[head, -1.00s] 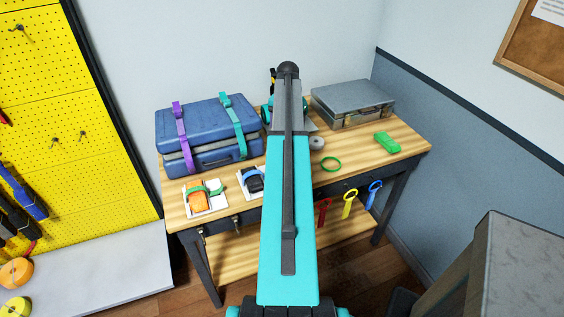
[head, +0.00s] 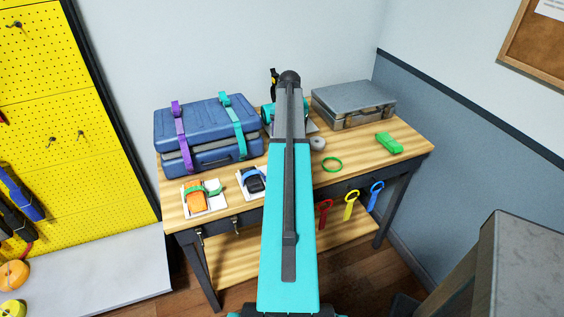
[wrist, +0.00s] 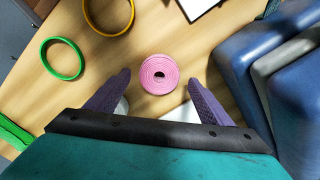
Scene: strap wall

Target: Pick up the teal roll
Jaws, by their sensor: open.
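I see no teal roll in either view. In the wrist view a pink coiled roll (wrist: 159,74) lies flat on the wooden table. My gripper (wrist: 158,77) is open and empty, its two purple fingers pointing toward the table with the pink roll between their tips in the picture. I cannot tell how high above the table the fingertips are. In the head view my teal arm hides the pink roll and the fingers.
A green ring (wrist: 62,59), a yellow ring (wrist: 109,14) and the blue suitcase (wrist: 270,70) are around the roll. White trays (head: 205,200) stand at the front left.

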